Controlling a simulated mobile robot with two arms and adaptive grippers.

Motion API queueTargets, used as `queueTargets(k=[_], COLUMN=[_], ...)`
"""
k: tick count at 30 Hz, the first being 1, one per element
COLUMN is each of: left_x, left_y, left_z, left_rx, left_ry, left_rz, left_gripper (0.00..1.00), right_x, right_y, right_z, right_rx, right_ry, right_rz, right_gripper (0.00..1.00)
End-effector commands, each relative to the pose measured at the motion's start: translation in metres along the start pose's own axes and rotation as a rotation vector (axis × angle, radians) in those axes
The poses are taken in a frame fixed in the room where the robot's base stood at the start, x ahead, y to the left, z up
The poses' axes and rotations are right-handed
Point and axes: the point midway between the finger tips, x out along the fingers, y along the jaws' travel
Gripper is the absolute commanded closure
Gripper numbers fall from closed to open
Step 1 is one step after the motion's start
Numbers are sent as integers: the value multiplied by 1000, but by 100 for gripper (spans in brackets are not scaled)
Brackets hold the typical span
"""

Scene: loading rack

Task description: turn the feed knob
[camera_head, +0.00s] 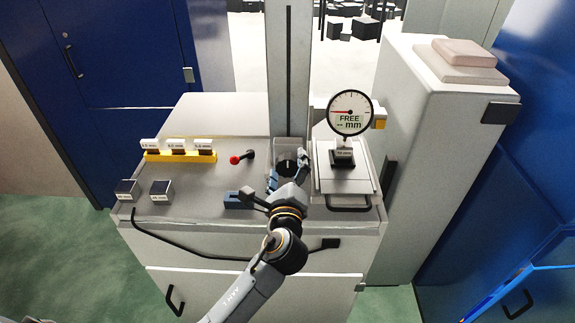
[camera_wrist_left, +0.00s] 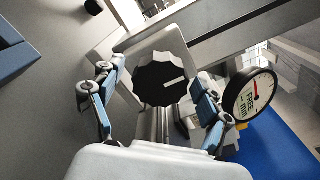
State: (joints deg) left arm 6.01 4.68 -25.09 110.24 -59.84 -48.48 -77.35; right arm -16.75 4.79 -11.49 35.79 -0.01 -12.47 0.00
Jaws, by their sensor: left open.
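The feed knob (camera_head: 287,164) is black and round and sits on a grey mount at the foot of the upright column. In the left wrist view the knob (camera_wrist_left: 160,82) shows a faceted rim and a white pointer line aimed to the right. My left gripper (camera_head: 288,171) is open at the knob. In the left wrist view the fingers of the left gripper (camera_wrist_left: 156,85) stand on either side of the knob, with gaps showing, so I see no clear contact. My right gripper is not in view.
A dial gauge (camera_head: 350,113) reading "FREE -- mm" stands just right of the knob. A yellow rack (camera_head: 180,157) holds labelled blocks. The grey column (camera_head: 288,70) rises behind the knob.

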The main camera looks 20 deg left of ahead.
Motion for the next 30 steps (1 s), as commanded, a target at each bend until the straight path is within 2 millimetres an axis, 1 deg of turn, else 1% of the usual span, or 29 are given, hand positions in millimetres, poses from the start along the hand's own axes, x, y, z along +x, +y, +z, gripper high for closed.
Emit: queueTargets(k=[5, 6, 8, 9, 11, 12, 13, 14, 19, 23, 26, 30], left_x=[0, 0, 0, 0, 0, 0, 0, 0, 0, 0, 0, 0], left_y=[0, 0, 0, 0, 0, 0, 0, 0, 0, -1, -2, -4], left_z=[0, 0, 0, 0, 0, 0, 0, 0, 0, 2, 3, 4], left_rx=[0, 0, 0, 0, 0, 0, 0, 0, 7, 35, 76, 166], left_ry=[0, 0, 0, 0, 0, 0, 0, 0, 0, 0, 0, 1], left_rz=[0, 0, 0, 0, 0, 0, 0, 0, 0, 0, -1, 0], left_gripper=[23, 27, 39, 47, 59, 68, 74, 77, 77, 77, 77, 77], right_x=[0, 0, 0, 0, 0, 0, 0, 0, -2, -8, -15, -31], right_y=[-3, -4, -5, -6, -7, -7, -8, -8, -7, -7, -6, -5], right_z=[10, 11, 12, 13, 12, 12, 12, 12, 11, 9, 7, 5], right_rx=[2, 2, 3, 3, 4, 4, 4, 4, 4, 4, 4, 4], right_ry=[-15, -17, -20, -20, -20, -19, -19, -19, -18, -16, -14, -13], right_rz=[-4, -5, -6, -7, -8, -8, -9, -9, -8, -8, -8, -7], right_gripper=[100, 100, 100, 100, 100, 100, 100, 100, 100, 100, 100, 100])
